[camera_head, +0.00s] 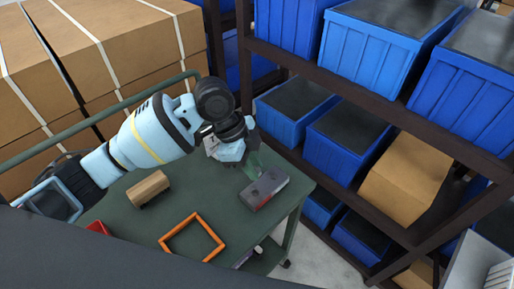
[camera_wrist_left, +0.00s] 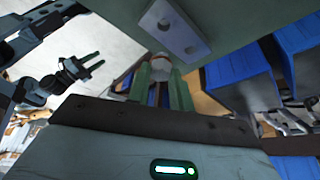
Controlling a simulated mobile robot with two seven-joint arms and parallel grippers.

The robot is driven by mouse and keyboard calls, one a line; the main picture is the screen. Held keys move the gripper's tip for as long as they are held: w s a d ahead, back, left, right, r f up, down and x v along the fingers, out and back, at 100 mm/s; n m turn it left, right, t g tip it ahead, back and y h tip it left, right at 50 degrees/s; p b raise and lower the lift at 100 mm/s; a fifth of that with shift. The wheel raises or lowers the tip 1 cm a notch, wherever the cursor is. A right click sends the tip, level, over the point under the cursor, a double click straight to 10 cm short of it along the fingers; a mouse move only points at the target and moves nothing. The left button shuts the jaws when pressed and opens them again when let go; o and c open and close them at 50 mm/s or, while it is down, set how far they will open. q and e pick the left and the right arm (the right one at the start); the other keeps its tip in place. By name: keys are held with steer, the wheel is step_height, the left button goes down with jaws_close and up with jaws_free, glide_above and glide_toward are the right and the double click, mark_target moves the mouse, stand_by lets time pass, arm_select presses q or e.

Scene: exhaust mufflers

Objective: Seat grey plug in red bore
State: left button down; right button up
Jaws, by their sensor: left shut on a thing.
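My left gripper (camera_head: 254,165) is over the green cart top, beside a grey block (camera_head: 270,184) with dark holes and a red patch on its near side. In the left wrist view the left gripper (camera_wrist_left: 160,80) is shut on a pale round-ended piece, the grey plug (camera_wrist_left: 160,62). The plug's end is close to the block (camera_wrist_left: 164,14) there; I cannot tell whether they touch. Which hole is the red bore cannot be told. My right gripper (camera_wrist_left: 94,64) shows in the left wrist view, fingers apart and empty, away from the block.
The green cart top (camera_head: 165,218) holds a brown block (camera_head: 148,188), an orange frame (camera_head: 213,236) and a red item (camera_head: 97,228). A shelf of blue bins (camera_head: 345,140) stands close on the right. Cardboard boxes (camera_head: 100,50) stand behind the cart's rail.

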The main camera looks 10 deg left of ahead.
arm_select(q)
steer(key=shift+s, duration=0.25)
steer(key=shift+w+r, duration=0.1)
steer(key=shift+r, duration=0.05)
step_height(320, 180, down, 3)
steer(key=shift+r, duration=0.2)
steer(key=shift+f+b, duration=0.5)
steer(key=shift+f, duration=1.15)
arm_select(e)
steer(key=shift+s+a+f, duration=0.15)
steer(key=shift+s+f, duration=0.55)
steer(key=shift+s, duration=0.1)
steer(key=shift+w+r, duration=0.15)
steer(key=shift+r, duration=0.05)
steer(key=shift+w+r, duration=0.1)
steer(key=shift+r, duration=0.05)
